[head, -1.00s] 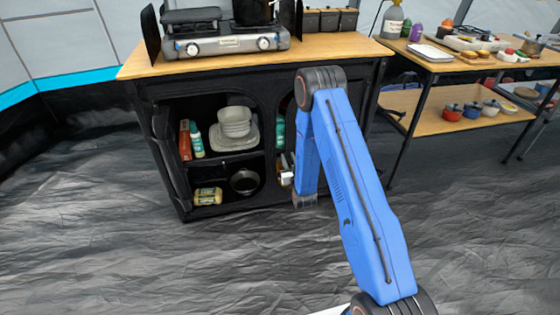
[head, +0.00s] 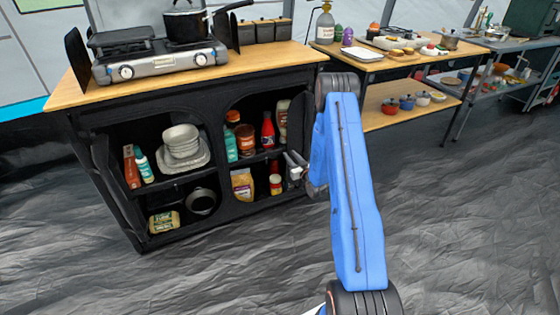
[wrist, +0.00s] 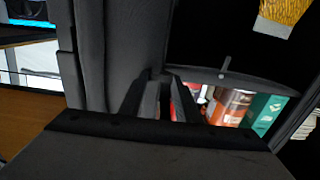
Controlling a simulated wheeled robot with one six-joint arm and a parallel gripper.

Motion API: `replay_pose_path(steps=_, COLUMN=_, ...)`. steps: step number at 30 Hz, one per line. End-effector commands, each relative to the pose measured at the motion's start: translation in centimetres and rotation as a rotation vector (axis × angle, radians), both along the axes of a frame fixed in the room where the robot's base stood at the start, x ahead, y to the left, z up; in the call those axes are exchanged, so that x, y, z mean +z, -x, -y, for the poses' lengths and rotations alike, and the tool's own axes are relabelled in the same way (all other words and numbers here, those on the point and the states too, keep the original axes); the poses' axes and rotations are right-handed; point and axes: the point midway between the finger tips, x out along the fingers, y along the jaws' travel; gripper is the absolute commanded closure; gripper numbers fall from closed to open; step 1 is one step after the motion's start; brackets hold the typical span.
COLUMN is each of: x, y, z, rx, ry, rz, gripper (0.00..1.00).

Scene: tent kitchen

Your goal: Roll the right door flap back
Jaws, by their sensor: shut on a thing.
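The black camp kitchen cabinet (head: 215,222) stands ahead with two arched openings. Its right door flap (head: 299,125) is a dark strip at the right edge of the right opening, partly hidden by my arm. My gripper (head: 296,166) is at that edge, low beside the opening, and is shut on the flap. In the wrist view, the fingertips of my gripper (wrist: 164,98) meet dark grey fabric of the flap (wrist: 112,45). The fingers hide just where they grip it. The right opening is uncovered, showing bottles and jars.
The right compartment holds a red bottle (head: 268,130) and a yellow packet (head: 243,185). The left one holds stacked bowls (head: 181,141). A stove (head: 160,60) with a pot (head: 185,22) stands on top. A wooden side table (head: 372,52) is at right. The front floor is clear.

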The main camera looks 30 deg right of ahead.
Motion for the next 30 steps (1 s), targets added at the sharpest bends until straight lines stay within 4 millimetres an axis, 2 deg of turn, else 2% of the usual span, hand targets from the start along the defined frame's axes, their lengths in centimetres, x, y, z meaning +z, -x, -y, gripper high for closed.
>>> replay_pose_path(steps=3, x=0.0, y=0.0, z=1.4, rx=-0.002, ry=0.0, rz=0.001, gripper=1.0)
replay_pose_path(steps=6, x=0.0, y=0.0, z=2.0, rx=0.0, ry=0.0, rz=0.001, gripper=1.0)
replay_pose_path(steps=19, x=0.0, y=0.0, z=2.3, rx=0.0, ry=0.0, rz=0.0, gripper=1.0)
replay_pose_path(steps=20, x=0.0, y=0.0, z=2.3, rx=0.0, ry=0.0, rz=0.001, gripper=0.66)
replay_pose_path(steps=21, x=0.0, y=0.0, z=2.3, rx=0.0, ry=0.0, rz=0.0, gripper=0.56)
replay_pose_path(steps=22, x=0.0, y=0.0, z=2.3, rx=0.0, ry=0.0, rz=0.001, gripper=0.53)
replay_pose_path(steps=30, x=0.0, y=0.0, z=2.3, rx=0.0, ry=0.0, rz=0.0, gripper=0.53)
